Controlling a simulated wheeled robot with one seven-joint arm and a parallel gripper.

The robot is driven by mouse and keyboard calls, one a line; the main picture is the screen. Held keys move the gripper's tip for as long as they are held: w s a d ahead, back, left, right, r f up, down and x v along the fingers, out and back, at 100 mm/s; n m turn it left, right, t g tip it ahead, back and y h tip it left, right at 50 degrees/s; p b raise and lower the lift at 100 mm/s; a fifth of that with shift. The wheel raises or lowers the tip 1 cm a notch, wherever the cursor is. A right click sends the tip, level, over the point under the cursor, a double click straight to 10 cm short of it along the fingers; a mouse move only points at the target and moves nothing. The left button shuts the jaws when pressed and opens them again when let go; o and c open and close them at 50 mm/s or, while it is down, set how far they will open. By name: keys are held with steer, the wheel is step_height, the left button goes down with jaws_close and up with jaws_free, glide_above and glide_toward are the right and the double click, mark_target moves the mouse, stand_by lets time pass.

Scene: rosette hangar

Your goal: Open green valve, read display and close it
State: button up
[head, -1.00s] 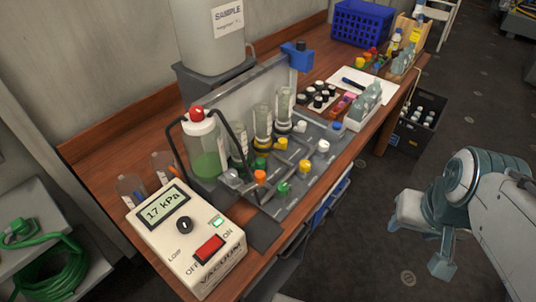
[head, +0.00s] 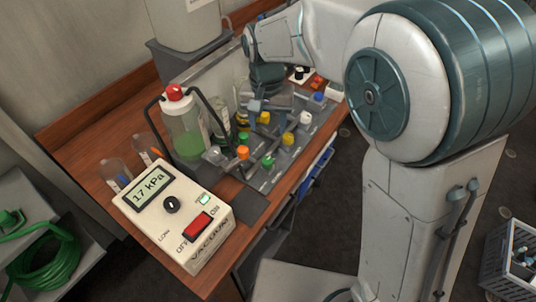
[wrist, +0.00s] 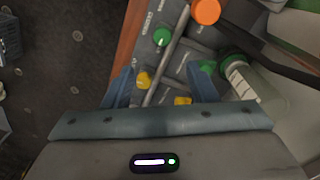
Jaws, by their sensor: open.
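A manifold panel (head: 262,182) on the bench carries coloured valve knobs. One green knob (head: 267,161) is at its front edge; another green knob (head: 243,136) is farther back. In the wrist view, one green knob (wrist: 162,37) lies beyond the fingers, and a second (wrist: 208,66) is partly behind the right finger. My gripper (wrist: 163,85) is open and empty above the panel, with a yellow knob (wrist: 143,79) seen between its fingers. The vacuum box's display (head: 152,186) appears to read 17 kPa; a decimal point is hard to make out.
An orange knob (head: 242,152) sits close to the green ones. A red switch (head: 198,226) is on the vacuum box (head: 190,250). My arm hides the bench's far end.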

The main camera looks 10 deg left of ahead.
mark_target(267, 160)
step_height(267, 160, down, 14)
steer(key=shift+a+f+p, duration=0.1)
steer(key=shift+a+p, duration=0.05)
steer(key=shift+p, duration=0.4)
